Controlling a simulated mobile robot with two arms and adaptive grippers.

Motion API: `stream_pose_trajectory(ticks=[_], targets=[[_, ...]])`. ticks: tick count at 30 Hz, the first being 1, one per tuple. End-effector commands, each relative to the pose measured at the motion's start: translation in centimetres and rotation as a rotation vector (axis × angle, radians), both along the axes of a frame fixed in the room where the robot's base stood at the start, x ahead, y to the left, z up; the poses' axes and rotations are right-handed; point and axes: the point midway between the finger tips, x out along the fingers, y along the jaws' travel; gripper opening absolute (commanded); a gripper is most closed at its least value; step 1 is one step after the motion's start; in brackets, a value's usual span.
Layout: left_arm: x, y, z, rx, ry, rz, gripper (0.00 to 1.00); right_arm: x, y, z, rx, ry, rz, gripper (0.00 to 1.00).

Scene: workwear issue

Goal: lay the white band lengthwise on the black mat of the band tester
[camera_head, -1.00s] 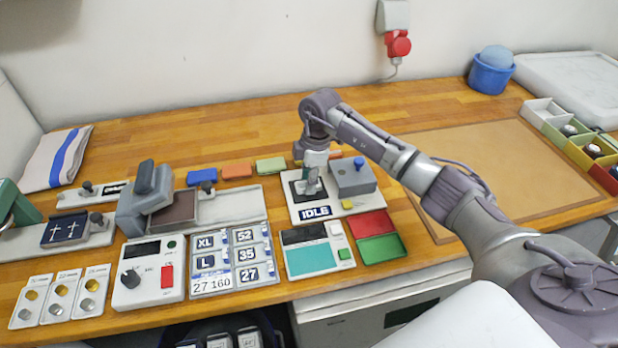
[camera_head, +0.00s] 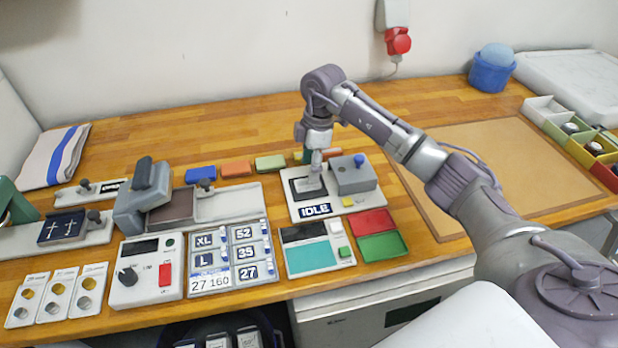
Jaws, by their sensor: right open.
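The band tester (camera_head: 350,206) is a white plate with a grey block, a blue knob and an IDLE label. Its black mat (camera_head: 296,196) is on the left part of the plate. A small pale piece, seemingly the white band (camera_head: 309,184), lies on the mat; its exact direction is hard to tell at this size. My right gripper (camera_head: 316,171) is open, pointing down just above the mat and the pale piece, and partly covers them. My left gripper is not in view.
The grey block (camera_head: 354,176) stands close to the right of my gripper. Blue, orange and green blocks (camera_head: 270,163) lie behind. Red and green trays (camera_head: 382,246) and a teal-screen device (camera_head: 312,256) are in front.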

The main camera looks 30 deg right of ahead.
Motion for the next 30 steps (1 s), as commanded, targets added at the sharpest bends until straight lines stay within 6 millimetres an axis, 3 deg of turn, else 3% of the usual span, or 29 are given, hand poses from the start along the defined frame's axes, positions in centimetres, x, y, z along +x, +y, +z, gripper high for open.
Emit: stream_pose_trajectory(ticks=[6, 12, 30], targets=[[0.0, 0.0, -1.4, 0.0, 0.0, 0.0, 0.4, 0.0, -0.6, 4.6, 0.0, -0.005, 0.0, 0.57], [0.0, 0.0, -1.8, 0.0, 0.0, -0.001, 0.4, -0.2, -0.9, 7.1, 0.0, -0.002, -0.001, 0.57], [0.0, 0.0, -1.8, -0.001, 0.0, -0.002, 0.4, -0.2, -0.9, 7.7, 0.001, 0.001, 0.0, 0.57]])
